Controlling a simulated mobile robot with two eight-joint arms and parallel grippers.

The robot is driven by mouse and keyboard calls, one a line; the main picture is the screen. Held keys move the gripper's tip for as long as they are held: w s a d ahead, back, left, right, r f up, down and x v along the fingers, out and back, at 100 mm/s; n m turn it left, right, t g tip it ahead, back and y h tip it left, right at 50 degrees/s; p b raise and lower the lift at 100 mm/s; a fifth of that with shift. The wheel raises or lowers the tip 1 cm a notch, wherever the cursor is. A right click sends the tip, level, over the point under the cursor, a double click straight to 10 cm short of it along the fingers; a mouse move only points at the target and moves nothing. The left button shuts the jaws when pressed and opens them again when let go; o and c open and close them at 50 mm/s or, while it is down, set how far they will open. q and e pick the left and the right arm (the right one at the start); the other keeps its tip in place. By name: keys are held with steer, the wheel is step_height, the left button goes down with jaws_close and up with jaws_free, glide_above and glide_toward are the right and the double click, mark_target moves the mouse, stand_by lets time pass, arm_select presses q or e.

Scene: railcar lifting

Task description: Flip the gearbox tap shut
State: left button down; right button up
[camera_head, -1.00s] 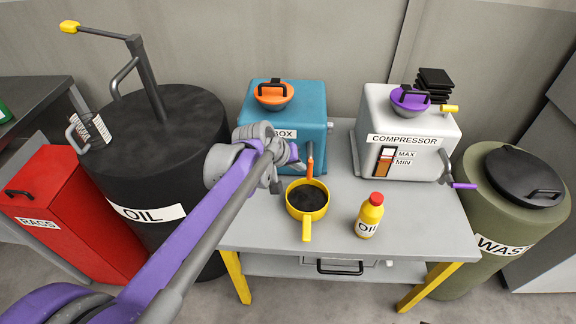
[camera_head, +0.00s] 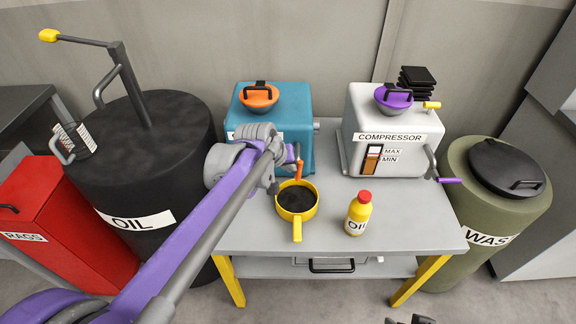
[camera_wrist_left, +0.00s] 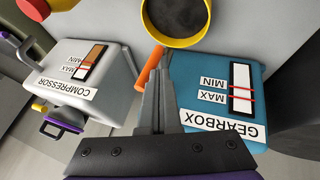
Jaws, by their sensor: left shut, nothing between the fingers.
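The teal gearbox (camera_head: 295,105) stands on the left of the grey table, and its label and level gauge show in the left wrist view (camera_wrist_left: 215,85). Its orange tap handle (camera_head: 298,171) is on the front, above the yellow pan; it also shows in the left wrist view (camera_wrist_left: 151,67). My left gripper (camera_wrist_left: 158,84) is shut and empty, its fingertips right beside the handle; whether they touch it I cannot tell. In the head view my left wrist hides part of the gearbox front. Dark tips at the bottom edge (camera_head: 410,320) look like my right gripper.
The yellow pan (camera_head: 296,229) holds dark liquid below the tap. An oil bottle (camera_head: 358,213) stands right of it. The white compressor (camera_head: 390,115) is at the table's right. A black oil drum (camera_head: 140,180) stands left, a green waste drum (camera_head: 480,240) right.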

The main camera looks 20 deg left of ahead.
arm_select(q)
steer(key=d+y, duration=0.1)
steer(key=d+y+p, duration=0.1)
steer(key=m+g+y, duration=0.1)
steer(key=shift+w+d+r+p, duration=0.3)
steer(key=shift+w+d+p, duration=0.05)
steer(key=shift+w+d, duration=0.05)
steer(key=w+d+f+m+g+y+b, duration=0.1)
steer(key=d+f+m+y, duration=0.1)
steer(key=d+f+y, duration=0.3)
steer(key=d+y, duration=0.1)
steer(key=y, duration=0.2)
steer(key=shift+w+d+g, duration=0.15)
steer(key=shift+w+g, duration=0.2)
steer(key=shift+g, duration=0.05)
steer(key=shift+f, duration=0.2)
stand_by(0.3)
